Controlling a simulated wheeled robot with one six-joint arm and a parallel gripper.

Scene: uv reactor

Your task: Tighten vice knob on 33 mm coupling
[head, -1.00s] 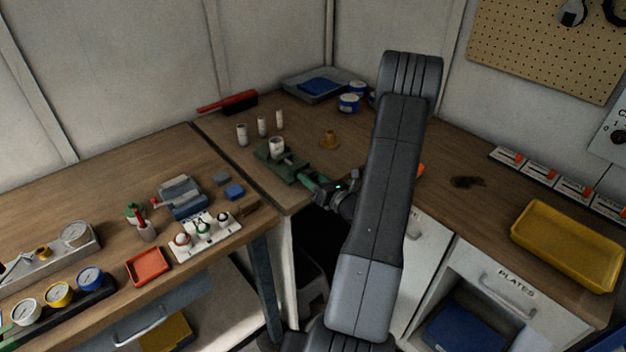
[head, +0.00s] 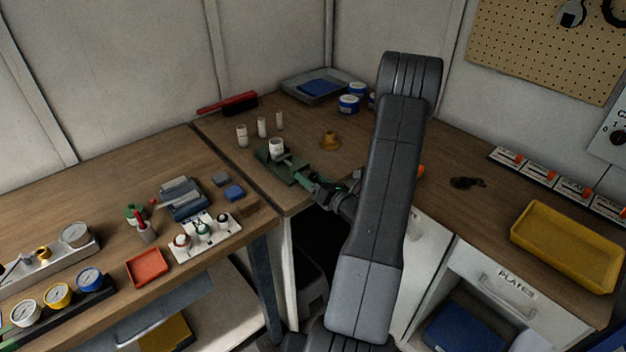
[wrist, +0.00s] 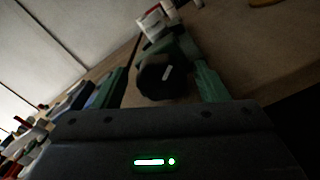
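A white coupling (head: 277,148) stands upright in the small green vice (head: 272,167) near the corner bench's front edge. In the wrist view the coupling (wrist: 152,24) is at the top, beyond the vice's dark round knob (wrist: 158,76), which bears a white mark. My gripper (wrist: 163,82) has one green finger on each side of the knob, with a narrow gap showing on both sides. It is open around the knob, not visibly touching it. In the head view my gripper (head: 312,182) reaches the vice from the lower right; the knob is hard to make out there.
Several white couplings (head: 262,127) stand behind the vice, and a brass fitting (head: 330,140) to its right. Blue tins (head: 349,104) and a grey tray (head: 310,88) are farther back. The left bench holds gauges (head: 58,294) and a red tray (head: 147,267).

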